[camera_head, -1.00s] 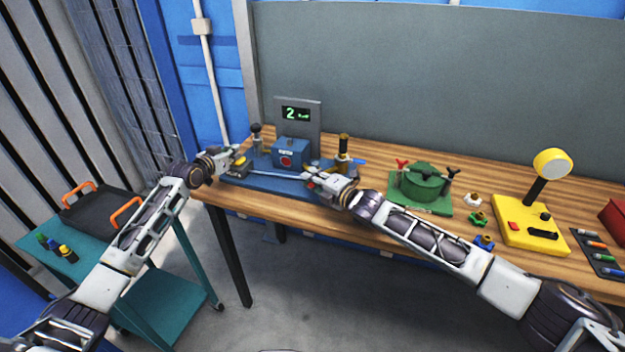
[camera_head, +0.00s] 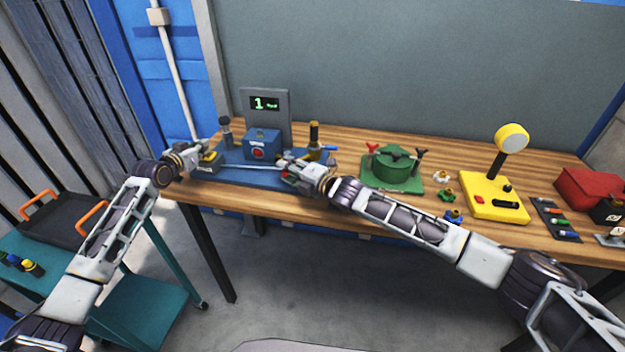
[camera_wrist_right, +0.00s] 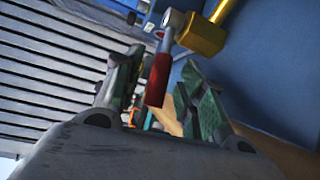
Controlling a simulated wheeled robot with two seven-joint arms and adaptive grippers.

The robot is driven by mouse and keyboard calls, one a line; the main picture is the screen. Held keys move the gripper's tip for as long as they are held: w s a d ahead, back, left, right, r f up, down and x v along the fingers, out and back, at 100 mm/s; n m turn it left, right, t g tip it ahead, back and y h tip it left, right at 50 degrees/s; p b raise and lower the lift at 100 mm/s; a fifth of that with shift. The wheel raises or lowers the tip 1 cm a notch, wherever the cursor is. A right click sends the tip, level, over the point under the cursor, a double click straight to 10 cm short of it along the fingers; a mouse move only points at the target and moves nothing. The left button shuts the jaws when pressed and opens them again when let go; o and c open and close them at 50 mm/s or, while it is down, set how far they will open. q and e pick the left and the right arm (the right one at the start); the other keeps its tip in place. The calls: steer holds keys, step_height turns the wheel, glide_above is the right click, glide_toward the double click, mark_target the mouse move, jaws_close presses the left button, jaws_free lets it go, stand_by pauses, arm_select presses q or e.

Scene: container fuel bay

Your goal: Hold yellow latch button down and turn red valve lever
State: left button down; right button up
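The blue fixture (camera_head: 262,182) lies on the wooden bench, with a blue box on it and a display post behind. The yellow latch button (camera_head: 209,156) is at its left end; my left gripper (camera_head: 207,158) is at it, and its fingers are too small to judge. Whether the button is pressed cannot be told. My right gripper (camera_head: 286,169) is at the fixture's front right. In the right wrist view, the red valve lever (camera_wrist_right: 158,80) stands between the spread fingers of my right gripper (camera_wrist_right: 162,68), with visible room on the right side. The lever is mostly hidden in the head view.
The display (camera_head: 265,104) shows a green 1. A brass-coloured part (camera_wrist_right: 202,35) is beside the lever's far end. A green pot-like unit (camera_head: 392,165) and a yellow panel with a round lamp (camera_head: 493,197) stand to the right. A teal cart (camera_head: 150,285) is at left.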

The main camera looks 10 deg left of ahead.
steer(key=v, duration=1)
steer(key=shift+s+d, duration=0.2)
steer(key=shift+d, duration=0.05)
stand_by(0.4)
